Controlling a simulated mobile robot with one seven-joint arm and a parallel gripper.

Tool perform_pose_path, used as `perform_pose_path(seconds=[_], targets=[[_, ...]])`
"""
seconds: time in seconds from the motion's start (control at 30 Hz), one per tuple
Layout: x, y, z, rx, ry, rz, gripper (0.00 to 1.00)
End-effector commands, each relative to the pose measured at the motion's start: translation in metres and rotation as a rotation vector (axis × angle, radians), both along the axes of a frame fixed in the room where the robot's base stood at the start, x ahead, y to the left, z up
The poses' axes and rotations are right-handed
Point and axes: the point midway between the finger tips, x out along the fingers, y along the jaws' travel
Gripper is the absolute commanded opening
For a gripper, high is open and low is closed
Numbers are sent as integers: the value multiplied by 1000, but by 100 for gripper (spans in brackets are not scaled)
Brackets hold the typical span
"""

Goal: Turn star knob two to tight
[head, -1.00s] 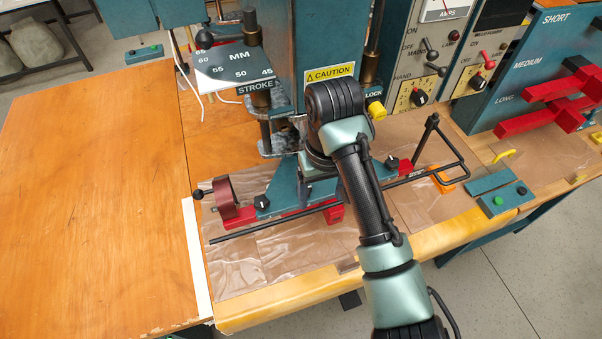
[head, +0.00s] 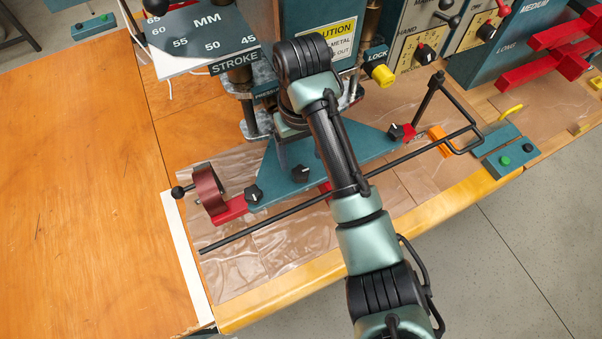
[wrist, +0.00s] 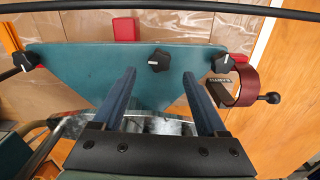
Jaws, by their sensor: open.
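A teal plate (head: 345,160) carries three black star knobs with white marks. The left knob (head: 254,193), middle knob (head: 301,173) and right knob (head: 396,133) show in the head view; I read no numbers on them. In the wrist view the plate (wrist: 95,65) appears turned round, with the middle knob (wrist: 159,60) just beyond my fingertips and in line with the gap between them. My gripper (wrist: 158,75) is open and empty, its two blue fingers pointing toward that knob. In the head view my arm covers part of the plate and much of the gripper.
A black rod (head: 300,210) runs along the plate's front edge. A dark red ring clamp (head: 208,190) stands at its left end, also near the wrist view's right side (wrist: 246,85). The press and a yellow LOCK knob (head: 383,74) stand behind. The wooden table (head: 75,190) at left is clear.

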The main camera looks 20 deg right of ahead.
Motion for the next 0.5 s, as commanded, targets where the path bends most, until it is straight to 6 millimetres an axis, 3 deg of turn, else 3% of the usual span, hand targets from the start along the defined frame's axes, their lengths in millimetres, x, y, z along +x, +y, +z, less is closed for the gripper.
perform_pose_path(seconds=[0.03, 0.2, 0.5], targets=[[-1, 1, -18, 2, 4, 0, 75], [-2, 0, -41, 1, 5, -1, 75], [-1, 0, -65, 0, 1, 0, 75]])
